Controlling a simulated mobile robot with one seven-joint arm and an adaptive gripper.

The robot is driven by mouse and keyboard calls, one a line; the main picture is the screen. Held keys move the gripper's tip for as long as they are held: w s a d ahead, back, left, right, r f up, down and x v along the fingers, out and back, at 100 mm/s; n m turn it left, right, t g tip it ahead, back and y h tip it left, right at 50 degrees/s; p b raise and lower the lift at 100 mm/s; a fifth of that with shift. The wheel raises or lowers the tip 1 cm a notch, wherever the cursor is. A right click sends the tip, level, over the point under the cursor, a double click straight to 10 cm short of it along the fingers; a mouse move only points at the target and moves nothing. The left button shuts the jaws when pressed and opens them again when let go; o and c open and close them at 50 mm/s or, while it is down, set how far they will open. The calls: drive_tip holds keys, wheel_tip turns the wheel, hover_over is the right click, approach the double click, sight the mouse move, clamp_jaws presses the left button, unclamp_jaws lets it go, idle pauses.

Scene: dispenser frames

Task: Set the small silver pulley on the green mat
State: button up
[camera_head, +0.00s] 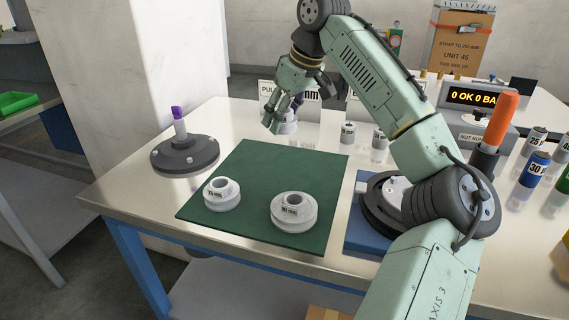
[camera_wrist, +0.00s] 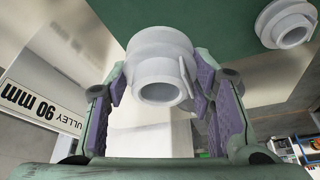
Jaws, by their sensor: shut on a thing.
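My gripper (camera_head: 285,112) is beyond the far edge of the green mat (camera_head: 290,165). In the wrist view its purple-padded fingers are shut on a silver-white stepped pulley (camera_wrist: 160,62). In the head view the fingers partly hide this pulley (camera_head: 288,127); the gap below it is hard to judge. One mat pulley (camera_wrist: 286,24) and part of the mat (camera_wrist: 215,18) show in the wrist view.
A grey round base with a purple-tipped post (camera_head: 184,152) stands left of the mat. A pulley sign (camera_wrist: 42,105) is close to my gripper. Small labelled cylinders (camera_head: 348,133) stand to the right. A blue fixture (camera_head: 366,237) borders the mat's right. The mat's middle is clear.

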sight(280, 163)
wheel_tip(280, 163, down, 10)
drive_tip(key=shift+r+p, duration=0.25)
drive_tip(key=shift+p, duration=0.1)
drive_tip(key=shift+f, duration=0.1)
drive_tip(key=shift+s+f, duration=0.1)
drive_tip(key=shift+f, duration=0.25)
drive_tip(key=o, duration=1.4)
drive_tip(key=shift+f, duration=0.15)
drive_tip(key=shift+r, duration=0.2)
drive_tip(key=shift+r, duration=0.3)
drive_tip(key=v, duration=1.2)
drive_tip(key=shift+b, duration=0.4)
